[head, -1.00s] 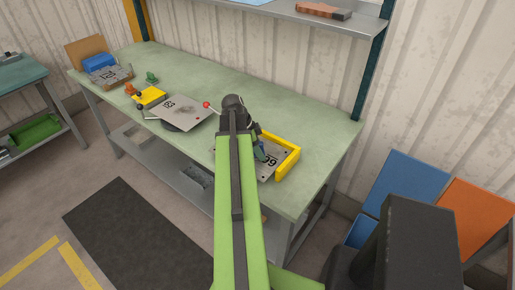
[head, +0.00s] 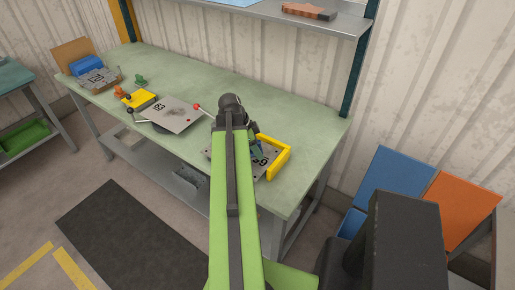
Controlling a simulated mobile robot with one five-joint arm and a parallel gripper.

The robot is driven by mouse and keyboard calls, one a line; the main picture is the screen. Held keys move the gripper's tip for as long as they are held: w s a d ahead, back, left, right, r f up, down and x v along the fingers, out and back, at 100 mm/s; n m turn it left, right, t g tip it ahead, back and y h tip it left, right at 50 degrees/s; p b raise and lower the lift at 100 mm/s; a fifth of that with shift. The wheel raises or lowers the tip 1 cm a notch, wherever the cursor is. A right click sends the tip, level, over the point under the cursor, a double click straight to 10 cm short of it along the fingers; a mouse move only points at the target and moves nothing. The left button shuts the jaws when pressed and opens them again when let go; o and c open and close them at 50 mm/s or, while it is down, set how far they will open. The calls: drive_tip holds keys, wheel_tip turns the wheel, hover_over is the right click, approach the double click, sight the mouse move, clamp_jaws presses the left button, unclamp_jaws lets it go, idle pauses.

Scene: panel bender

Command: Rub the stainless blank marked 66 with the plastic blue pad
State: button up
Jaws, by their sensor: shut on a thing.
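The stainless blank marked 66 (head: 271,165) lies flat on the green bench near its front right end, against a yellow corner stop. My gripper (head: 257,150) is over this blank and partly hidden by my own arm. It is shut on a small dark blue-green piece, which looks like the blue pad (head: 257,153). The pad is low over the blank's face beside the marking. I cannot tell whether it touches. My arm hides part of the blank's middle.
A yellow stop (head: 281,160) edges the blank's right side. Another marked plate (head: 172,115) lies left of my arm, near a red-knobbed lever (head: 196,107). A blue box (head: 88,65) stands at the far left. The bench top behind my arm is clear.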

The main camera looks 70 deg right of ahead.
sight(259, 141)
drive_tip(key=shift+r+p, duration=1.05)
drive_tip(key=shift+r, duration=0.45)
wheel_tip(259, 141, up, 3)
drive_tip(key=p, duration=0.3)
drive_tip(key=shift+r, duration=0.15)
drive_tip(key=shift+f, duration=0.2)
